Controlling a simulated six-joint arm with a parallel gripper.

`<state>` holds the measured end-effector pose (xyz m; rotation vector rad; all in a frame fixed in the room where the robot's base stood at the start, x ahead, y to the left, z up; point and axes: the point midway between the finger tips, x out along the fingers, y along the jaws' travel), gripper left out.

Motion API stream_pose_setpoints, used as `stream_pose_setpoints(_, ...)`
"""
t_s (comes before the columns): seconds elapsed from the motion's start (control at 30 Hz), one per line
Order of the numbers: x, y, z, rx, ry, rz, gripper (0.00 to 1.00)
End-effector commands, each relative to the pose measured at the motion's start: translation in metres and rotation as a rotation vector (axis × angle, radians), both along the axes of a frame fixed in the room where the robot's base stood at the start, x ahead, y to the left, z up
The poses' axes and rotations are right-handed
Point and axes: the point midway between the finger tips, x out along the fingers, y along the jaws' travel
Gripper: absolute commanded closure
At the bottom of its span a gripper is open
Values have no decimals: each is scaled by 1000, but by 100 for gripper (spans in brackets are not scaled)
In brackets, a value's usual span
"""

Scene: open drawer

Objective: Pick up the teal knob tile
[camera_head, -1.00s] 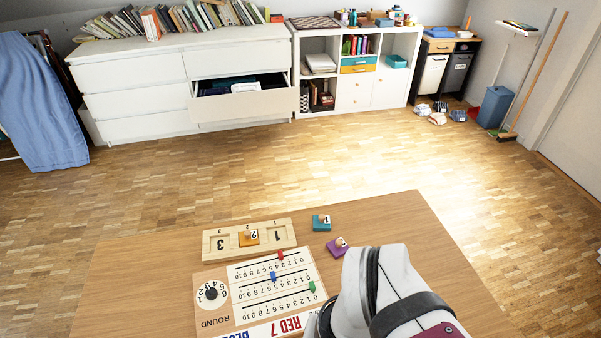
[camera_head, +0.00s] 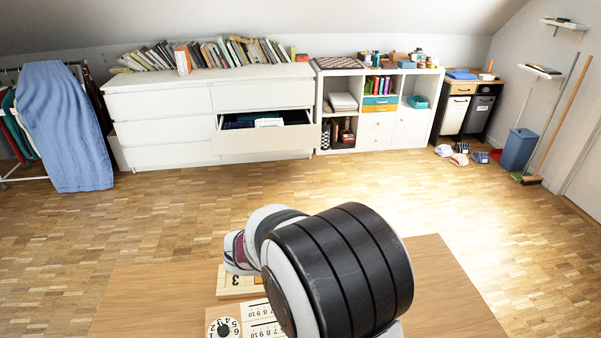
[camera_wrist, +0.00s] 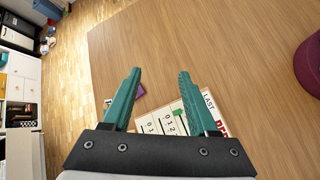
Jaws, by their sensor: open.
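I cannot make out the teal knob tile now; in the head view my arm covers the spot where it lay on the table. In the wrist view a small pale bit beside the left finger is too small to identify. My gripper (camera_wrist: 159,74) has teal fingers spread apart with nothing between their tips, over the table. A purple tile (camera_wrist: 140,92) lies partly behind the left finger. The wooden number tray (camera_head: 235,281) shows a 3 at its left end; my arm hides the rest of it.
A white score board (camera_wrist: 160,122) with a green marker (camera_wrist: 180,122) lies on the table (camera_head: 150,290) below the gripper. Much of the tabletop is bare. A dark red round object (camera_wrist: 309,66) is at the wrist view's right edge. A drawer (camera_head: 265,139) stands open across the room.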

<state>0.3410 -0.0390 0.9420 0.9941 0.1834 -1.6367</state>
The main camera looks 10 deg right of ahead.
Motion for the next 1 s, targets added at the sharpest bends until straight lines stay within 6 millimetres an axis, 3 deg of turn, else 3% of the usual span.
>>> stream_pose_setpoints(0.03,34,14,-22,-106,91,197,40)
stream_pose_setpoints(0.13,89,46,-59,-298,230,535,40)
stream_pose_setpoints(0.23,116,72,-85,-422,313,735,40)
stream_pose_setpoints(0.33,128,80,-98,-473,347,813,40)
stream_pose_setpoints(0.6,164,22,-126,-476,350,815,40)
stream_pose_setpoints(1.0,199,-31,-154,-475,348,814,40)
